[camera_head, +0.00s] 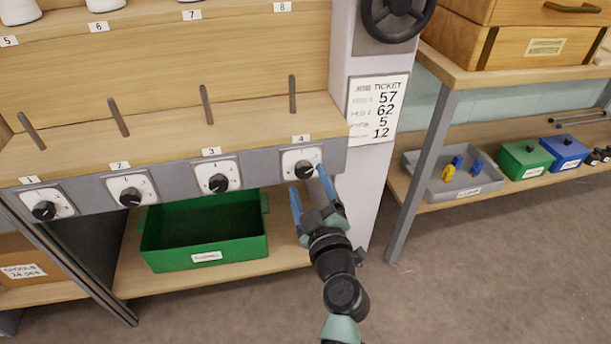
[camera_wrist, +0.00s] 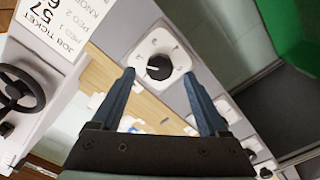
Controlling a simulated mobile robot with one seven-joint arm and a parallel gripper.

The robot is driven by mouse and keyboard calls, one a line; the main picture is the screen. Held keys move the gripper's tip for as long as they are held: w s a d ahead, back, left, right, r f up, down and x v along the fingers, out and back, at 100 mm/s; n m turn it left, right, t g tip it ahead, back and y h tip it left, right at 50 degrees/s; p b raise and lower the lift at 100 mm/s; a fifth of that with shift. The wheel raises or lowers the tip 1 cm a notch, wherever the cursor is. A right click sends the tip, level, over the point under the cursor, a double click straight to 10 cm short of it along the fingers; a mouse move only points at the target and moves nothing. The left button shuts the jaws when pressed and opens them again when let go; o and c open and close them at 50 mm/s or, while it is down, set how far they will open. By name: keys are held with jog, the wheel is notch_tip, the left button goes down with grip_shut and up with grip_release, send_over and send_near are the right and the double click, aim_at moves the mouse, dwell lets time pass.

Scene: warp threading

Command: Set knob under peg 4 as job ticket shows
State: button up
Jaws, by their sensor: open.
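The knob under peg 4 (camera_head: 304,170) is black on a white dial plate, below the label 4. It also shows in the wrist view (camera_wrist: 159,67), between and beyond my fingertips. Its pointer direction is too small to tell surely. Peg 4 (camera_head: 292,94) stands upright on the wooden shelf above. My gripper (camera_head: 310,185) is open, its blue fingers pointing up toward the dial, apart from the knob as far as I can tell. The job ticket (camera_head: 377,109) hangs on the post at right; it reads 57, 62, 5 and 12, with row names blurred.
Knobs under peg 3 (camera_head: 218,183), peg 2 (camera_head: 131,197) and peg 1 (camera_head: 44,210) line the grey rail to the left. A green bin (camera_head: 205,238) sits below. A black handwheel (camera_head: 397,14) is on the post. A grey tray (camera_head: 463,185) stands on the right shelf.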

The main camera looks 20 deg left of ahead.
aim_at(305, 173)
jog(key=shift+x, duration=1.55)
grip_shut()
